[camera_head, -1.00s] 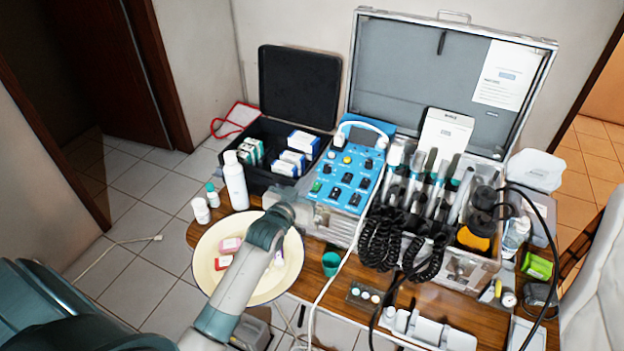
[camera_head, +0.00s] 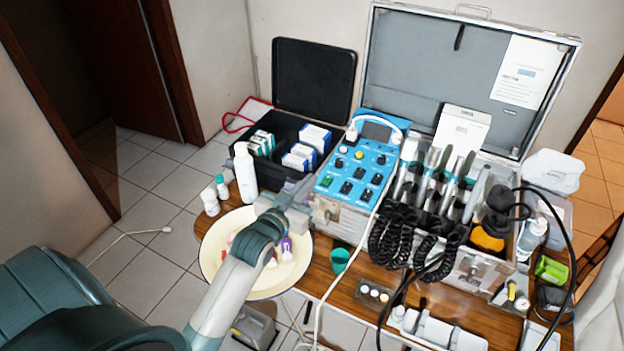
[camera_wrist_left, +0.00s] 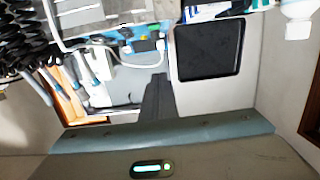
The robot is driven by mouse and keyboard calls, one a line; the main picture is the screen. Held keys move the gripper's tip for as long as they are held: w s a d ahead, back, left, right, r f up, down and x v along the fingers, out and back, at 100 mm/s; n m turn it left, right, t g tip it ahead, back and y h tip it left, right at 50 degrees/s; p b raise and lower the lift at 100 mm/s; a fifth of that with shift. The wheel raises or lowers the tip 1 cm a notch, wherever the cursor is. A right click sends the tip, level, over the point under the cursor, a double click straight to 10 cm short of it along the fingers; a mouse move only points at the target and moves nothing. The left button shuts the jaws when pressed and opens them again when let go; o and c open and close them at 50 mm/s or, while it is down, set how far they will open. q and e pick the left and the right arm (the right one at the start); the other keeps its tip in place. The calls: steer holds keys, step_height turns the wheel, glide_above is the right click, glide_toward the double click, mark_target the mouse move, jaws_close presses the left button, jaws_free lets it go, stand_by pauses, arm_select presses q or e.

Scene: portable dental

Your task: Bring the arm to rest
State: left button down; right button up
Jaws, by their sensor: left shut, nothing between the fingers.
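My left arm (camera_head: 232,285) comes in from the lower left in the head view and reaches over the cream bowl (camera_head: 212,273). My left gripper (camera_head: 297,205) is beside the blue control unit (camera_head: 357,165) and is shut with nothing in it. Its fingertips are hard to make out there. The left wrist view shows the case, the black lid (camera_wrist_left: 208,50) and the wall tilted and upside down. My right gripper is in neither view.
The open metal case (camera_head: 470,75) holds handpieces with black coiled cords. A white cable crosses the table front.

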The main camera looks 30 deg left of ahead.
arm_select(q)
steer(key=s+d+f+m+g+h, duration=0.1)
steer(key=s+d+f+g, duration=0.3)
steer(key=s+f, duration=0.35)
steer(key=s+d+f+m+g, duration=0.1)
steer(key=s+d+f+g, duration=0.2)
steer(key=s+f, duration=0.45)
steer(key=s+d+f+g, duration=0.1)
steer(key=s+d+g, duration=0.15)
steer(key=s, duration=0.75)
steer(key=s+d+f+g, duration=0.15)
steer(key=s+g, duration=0.25)
steer(key=s, duration=0.5)
step_height(320, 180, down, 30)
steer(key=s+b, duration=0.1)
steer(key=b, duration=0.1)
steer(key=s+a+f+m+g+b, duration=0.1)
steer(key=s+a+f+g+b, duration=0.1)
steer(key=s+f, duration=1.6)
steer(key=shift+s+a+f, duration=0.2)
steer(key=shift+a+f, duration=0.3)
steer(key=shift+f, duration=0.35)
